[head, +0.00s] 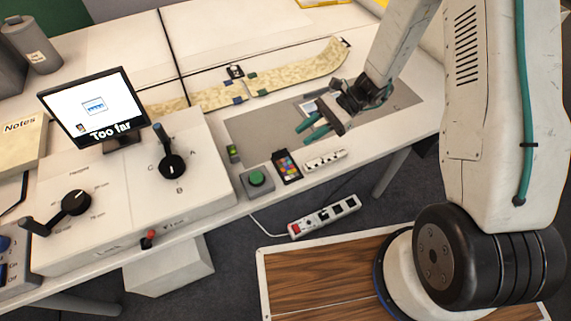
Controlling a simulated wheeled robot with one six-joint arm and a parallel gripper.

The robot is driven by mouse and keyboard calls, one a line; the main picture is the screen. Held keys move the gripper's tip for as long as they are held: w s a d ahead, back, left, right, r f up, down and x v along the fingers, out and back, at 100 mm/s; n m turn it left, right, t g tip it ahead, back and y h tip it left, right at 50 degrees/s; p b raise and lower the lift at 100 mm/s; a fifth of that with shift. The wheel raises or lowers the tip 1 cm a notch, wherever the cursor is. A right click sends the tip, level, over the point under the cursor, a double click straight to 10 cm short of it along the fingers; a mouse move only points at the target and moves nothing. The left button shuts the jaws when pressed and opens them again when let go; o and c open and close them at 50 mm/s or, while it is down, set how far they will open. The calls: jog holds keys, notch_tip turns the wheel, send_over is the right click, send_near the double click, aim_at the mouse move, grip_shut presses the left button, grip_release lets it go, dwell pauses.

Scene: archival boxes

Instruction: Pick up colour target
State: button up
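The colour target (287,166) is a small black card with several coloured patches. It lies flat near the front edge of the white table, between a green-button box and a white strip. My gripper (311,129) is over the grey mat, behind and to the right of the colour target. Its two green-tipped fingers point toward the lower left and stand apart, with nothing seen between them. The gripper is apart from the target in the picture; its height above the table is hard to tell. No part of the target appears hidden.
The green-button box (256,181) is just left of the target, and the white strip (326,159) just right. A long patterned strip (285,78) lies behind the grey mat (255,126). A control console (130,190) and a screen (95,106) reading "Too far" stand left.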

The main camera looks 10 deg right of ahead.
aim_at(287, 166)
jog(key=shift+a+f, duration=0.1)
jog(key=shift+f, duration=0.35)
jog(key=shift+a+f, duration=0.25)
jog(key=shift+a, duration=0.1)
jog(key=x, duration=0.7)
jog(key=shift+w, duration=0.3)
grip_shut()
